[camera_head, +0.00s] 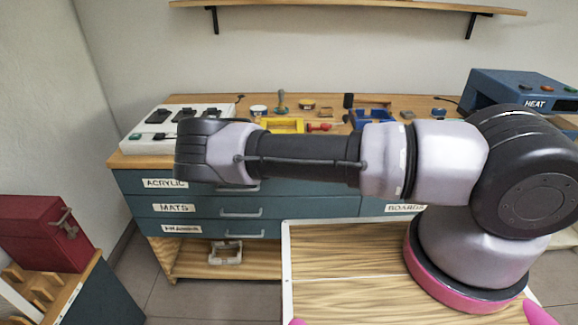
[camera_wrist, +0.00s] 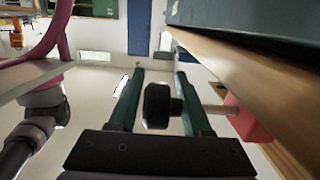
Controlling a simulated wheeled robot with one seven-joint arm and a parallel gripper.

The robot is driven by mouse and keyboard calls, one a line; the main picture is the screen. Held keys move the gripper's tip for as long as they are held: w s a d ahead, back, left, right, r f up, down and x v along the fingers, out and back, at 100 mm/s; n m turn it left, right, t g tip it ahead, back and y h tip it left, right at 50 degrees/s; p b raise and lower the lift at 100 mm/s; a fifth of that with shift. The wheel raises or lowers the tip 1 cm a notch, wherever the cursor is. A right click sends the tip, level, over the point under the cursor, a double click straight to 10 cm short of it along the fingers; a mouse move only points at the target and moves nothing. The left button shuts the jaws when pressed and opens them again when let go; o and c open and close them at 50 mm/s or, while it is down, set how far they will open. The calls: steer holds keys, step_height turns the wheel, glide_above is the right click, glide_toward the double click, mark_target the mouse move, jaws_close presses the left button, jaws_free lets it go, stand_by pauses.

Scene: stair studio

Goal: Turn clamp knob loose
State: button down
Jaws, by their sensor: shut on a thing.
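In the wrist view, a black clamp knob (camera_wrist: 157,106) sits between the two dark teal fingers of my gripper (camera_wrist: 159,76). My gripper is shut on the knob. A pale rod (camera_wrist: 219,109) runs right from the knob, behind the right finger, to a red clamp body (camera_wrist: 250,122). The red body is beside a wooden edge, partly hidden by it. In the head view my arm reaches left across the scene; my gripper and the knob are not visible there.
The wooden edge (camera_wrist: 235,75) lies close on the right in the wrist view. In the head view, a teal drawer bench (camera_head: 285,206) carries a white panel, yellow and blue holders and a blue HEAT box (camera_head: 520,92). A red case (camera_head: 42,232) stands at the left.

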steer(key=shift+s+a+f, duration=0.1)
steer(key=shift+s+f, duration=0.15)
steer(key=shift+s, duration=0.1)
steer(key=c, duration=0.6)
jaws_free()
steer(key=shift+c, duration=0.2)
steer(key=shift+r, duration=0.1)
steer(key=shift+w+r, duration=0.15)
steer(key=a, duration=1)
steer(key=shift+w+a+r, duration=0.2)
steer(key=shift+a+r, duration=0.15)
